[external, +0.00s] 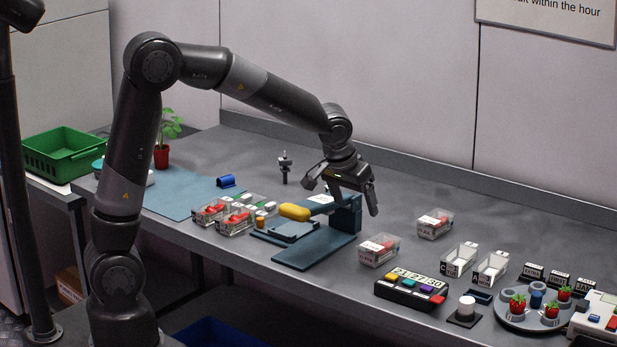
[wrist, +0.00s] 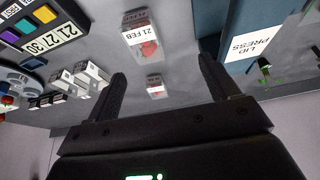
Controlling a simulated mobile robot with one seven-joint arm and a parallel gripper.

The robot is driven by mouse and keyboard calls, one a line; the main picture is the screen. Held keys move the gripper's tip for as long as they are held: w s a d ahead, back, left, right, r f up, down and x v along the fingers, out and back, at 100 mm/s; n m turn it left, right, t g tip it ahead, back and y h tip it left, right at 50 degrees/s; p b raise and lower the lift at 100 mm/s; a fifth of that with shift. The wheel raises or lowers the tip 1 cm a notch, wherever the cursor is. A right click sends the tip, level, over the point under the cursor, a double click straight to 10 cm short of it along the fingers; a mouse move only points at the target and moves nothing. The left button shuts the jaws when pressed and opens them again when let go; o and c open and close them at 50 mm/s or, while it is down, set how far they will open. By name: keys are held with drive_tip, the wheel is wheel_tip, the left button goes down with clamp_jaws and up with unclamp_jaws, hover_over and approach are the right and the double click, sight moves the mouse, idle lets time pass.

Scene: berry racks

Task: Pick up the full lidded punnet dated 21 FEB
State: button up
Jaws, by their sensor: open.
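A clear punnet with red berries and a white label reading 21 FEB (wrist: 140,38) shows in the wrist view, ahead of the fingertips. In the external view this punnet (external: 379,251) appears to stand on the bench between the lid press and the timer. A second berry punnet (external: 435,224) stands farther back; it shows smaller in the wrist view (wrist: 155,88), its label too small to read. My gripper (external: 341,200) is open and empty, raised above the bench by the press. Both fingers (wrist: 162,68) show in the wrist view, apart from both punnets.
The blue lid press (external: 313,246) with a yellow handle stands left of the punnet. More punnets (external: 237,220) stand left of the press.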

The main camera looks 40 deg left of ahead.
sight(379, 242)
drive_tip(key=d+f, duration=0.1)
drive_tip(key=w+d+f, duration=0.1)
drive_tip(key=d, duration=0.1)
drive_tip(key=shift+w+d+f, duration=0.2)
drive_tip(key=shift+f, duration=0.15)
drive_tip(key=x, duration=0.4)
drive_tip(key=shift+w+f, duration=0.1)
drive_tip(key=shift+f, duration=0.2)
drive_tip(key=x, duration=0.4)
drive_tip(key=shift+w+f, duration=0.2)
drive_tip(key=shift+w, duration=0.1)
drive_tip(key=shift+w+f, duration=0.2)
drive_tip(key=shift+f, duration=0.3)
drive_tip(key=shift+f, duration=0.25)
drive_tip(key=c, duration=1.1)
drive_tip(key=shift+r, duration=0.1)
